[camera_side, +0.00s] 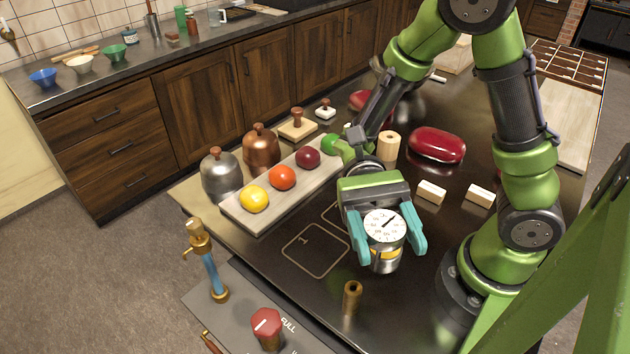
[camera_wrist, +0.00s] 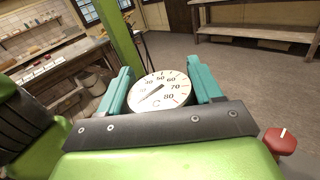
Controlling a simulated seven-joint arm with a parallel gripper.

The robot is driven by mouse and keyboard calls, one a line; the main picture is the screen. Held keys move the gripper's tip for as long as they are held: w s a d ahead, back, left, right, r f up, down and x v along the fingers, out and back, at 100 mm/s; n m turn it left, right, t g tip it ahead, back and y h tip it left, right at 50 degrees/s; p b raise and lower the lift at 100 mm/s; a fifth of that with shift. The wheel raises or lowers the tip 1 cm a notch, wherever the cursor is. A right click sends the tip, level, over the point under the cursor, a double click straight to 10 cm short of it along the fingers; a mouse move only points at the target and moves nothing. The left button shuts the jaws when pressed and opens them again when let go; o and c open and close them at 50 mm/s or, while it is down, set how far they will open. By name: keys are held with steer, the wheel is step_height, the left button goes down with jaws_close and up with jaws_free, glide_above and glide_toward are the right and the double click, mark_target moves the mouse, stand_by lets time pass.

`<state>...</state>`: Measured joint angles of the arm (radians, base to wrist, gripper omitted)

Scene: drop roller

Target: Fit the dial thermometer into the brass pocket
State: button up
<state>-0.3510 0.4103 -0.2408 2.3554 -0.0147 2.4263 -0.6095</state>
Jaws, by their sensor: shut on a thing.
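The dial thermometer has a round white face (camera_side: 384,225) with black numbers and a dark pointer, over a metal body with a yellow band. My gripper (camera_side: 385,238) is shut on it, with one teal finger on each side. The dial also shows between the fingers in the wrist view (camera_wrist: 160,92), numbers readable. Its stem is not visible. The brass pocket (camera_side: 352,297) is a short upright tube on the dark table, below and a little left of the held thermometer. The thermometer is above the table and apart from the pocket.
A grey panel holds a red knob (camera_side: 267,326) and a brass-and-blue column (camera_side: 208,262), left of the pocket. A board (camera_side: 237,212) with yellow, orange and dark red balls lies further back. White blocks (camera_side: 431,191) and a red oval case (camera_side: 437,145) are behind my gripper.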

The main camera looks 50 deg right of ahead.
steer(key=shift+w+a+r+m+t+y, duration=1)
steer(key=shift+w+a+r, duration=0.1)
steer(key=shift+a+r, duration=0.1)
steer(key=shift+f, duration=0.15)
steer(key=shift+f, duration=2.85)
steer(key=shift+f, duration=3.85)
steer(key=o, duration=1.1)
steer(key=shift+o, duration=0.2)
steer(key=shift+d, duration=0.1)
steer(key=v, duration=1.7)
